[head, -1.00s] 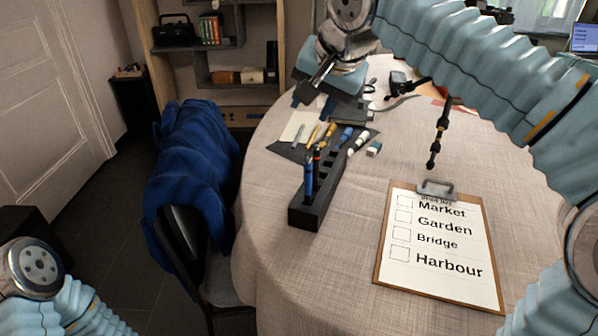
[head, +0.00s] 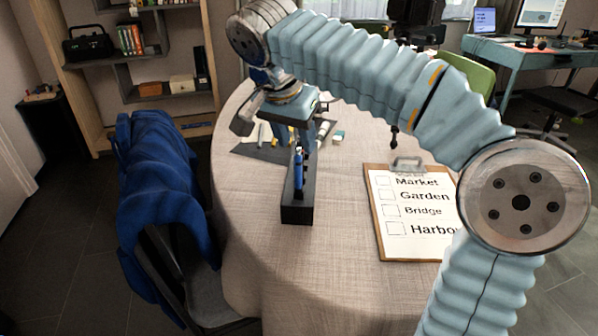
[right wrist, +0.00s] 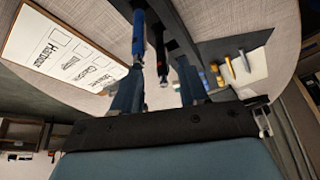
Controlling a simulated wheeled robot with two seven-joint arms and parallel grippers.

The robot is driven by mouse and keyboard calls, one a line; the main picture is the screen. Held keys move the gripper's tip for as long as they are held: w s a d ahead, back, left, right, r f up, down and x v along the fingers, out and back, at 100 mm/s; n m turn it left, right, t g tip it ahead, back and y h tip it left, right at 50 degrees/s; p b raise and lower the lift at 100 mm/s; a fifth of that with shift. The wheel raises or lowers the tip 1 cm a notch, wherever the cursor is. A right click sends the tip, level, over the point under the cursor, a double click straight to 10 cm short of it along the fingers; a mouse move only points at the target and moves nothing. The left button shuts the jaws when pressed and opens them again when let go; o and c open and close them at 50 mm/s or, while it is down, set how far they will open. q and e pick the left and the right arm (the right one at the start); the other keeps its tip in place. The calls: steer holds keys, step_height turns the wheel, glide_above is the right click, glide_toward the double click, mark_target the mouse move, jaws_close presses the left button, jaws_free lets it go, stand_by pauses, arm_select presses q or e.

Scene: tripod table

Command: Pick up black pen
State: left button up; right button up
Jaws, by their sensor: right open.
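The black pen (right wrist: 161,52) stands in the dark pen block (right wrist: 182,35). In the right wrist view it shows between my spread fingers, with a reddish mark near its end; contact cannot be made out. In the head view my right gripper (head: 294,136) is open above the far part of the pen block (head: 297,213) and hides the black pen there. A blue pen (head: 299,176) stands upright in the block, nearer than the gripper. In the right wrist view the blue pen (right wrist: 138,32) is beside the left finger of my right gripper (right wrist: 161,68). My left gripper is out of view.
A clipboard (head: 412,243) with a checklist lies right of the block on the round table (head: 255,190). A dark mat (right wrist: 228,50) with several writing tools lies behind the block. A chair with a blue jacket (head: 160,190) stands at the left.

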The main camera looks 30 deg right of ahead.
steer(key=x, duration=0.5)
steer(key=shift+w+d+f+b, duration=0.1)
steer(key=shift+w+f+b, duration=0.1)
steer(key=shift+b, duration=0.1)
jaws_close()
